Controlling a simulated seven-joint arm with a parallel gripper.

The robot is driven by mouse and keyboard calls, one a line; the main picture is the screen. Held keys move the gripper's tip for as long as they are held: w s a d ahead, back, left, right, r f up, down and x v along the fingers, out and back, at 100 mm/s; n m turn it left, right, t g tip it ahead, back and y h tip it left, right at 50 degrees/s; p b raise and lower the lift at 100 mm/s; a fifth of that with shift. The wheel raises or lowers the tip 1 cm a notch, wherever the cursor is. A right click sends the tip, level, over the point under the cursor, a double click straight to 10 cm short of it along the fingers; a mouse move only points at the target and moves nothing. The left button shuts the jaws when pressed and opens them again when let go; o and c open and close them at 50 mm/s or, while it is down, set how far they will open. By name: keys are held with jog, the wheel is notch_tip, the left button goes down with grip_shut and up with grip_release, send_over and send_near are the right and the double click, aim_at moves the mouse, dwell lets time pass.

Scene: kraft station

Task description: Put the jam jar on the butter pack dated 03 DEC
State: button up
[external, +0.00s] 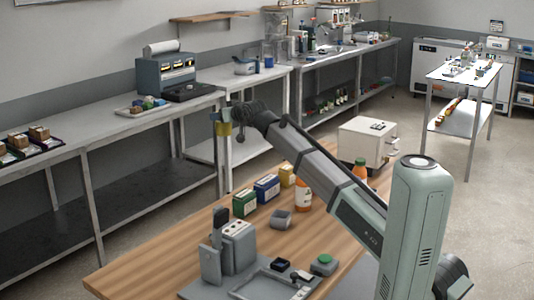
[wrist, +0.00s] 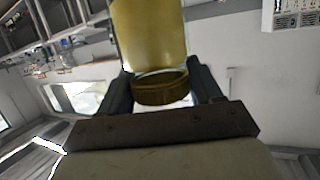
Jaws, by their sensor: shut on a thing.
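My gripper (external: 222,118) is raised in the air beyond the far left edge of the wooden table. It is shut on a yellow jar (wrist: 152,35) with a gold-brown lid, taken to be the jam jar. In the wrist view the lid sits between the two fingers (wrist: 160,88). The jar shows small in the external view (external: 224,129), clear of every surface. A green carton (external: 245,203), a blue carton (external: 266,188) and a yellow carton (external: 287,175) stand in a row on the table. No date is readable, and I cannot tell which thing is the butter pack dated 03 DEC.
Orange bottles (external: 303,195) stand near the cartons, with a white box-shaped appliance (external: 367,143) behind. A grey machine (external: 237,245) and a grey holder (external: 281,220) stand nearer. The left counter (external: 120,122) carries trays with brown packs (external: 38,133). The table's left end is largely clear.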

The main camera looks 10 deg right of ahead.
jog(key=w+d+m+h, duration=0.1)
jog(key=w+d, duration=0.4)
jog(key=d, duration=0.6)
jog(key=w+d+r+m+t+h, duration=0.1)
jog(key=w+d, duration=0.4)
jog(key=d, duration=0.6)
jog(key=w+d+m+h, duration=0.1)
jog(key=w+d, duration=0.4)
jog(key=d, duration=0.7)
jog(key=shift+s+f, duration=0.2)
jog(key=shift+f, duration=10.2)
jog(key=o, duration=1.3)
jog(key=shift+f, duration=0.15)
jog(key=shift+o, duration=0.2)
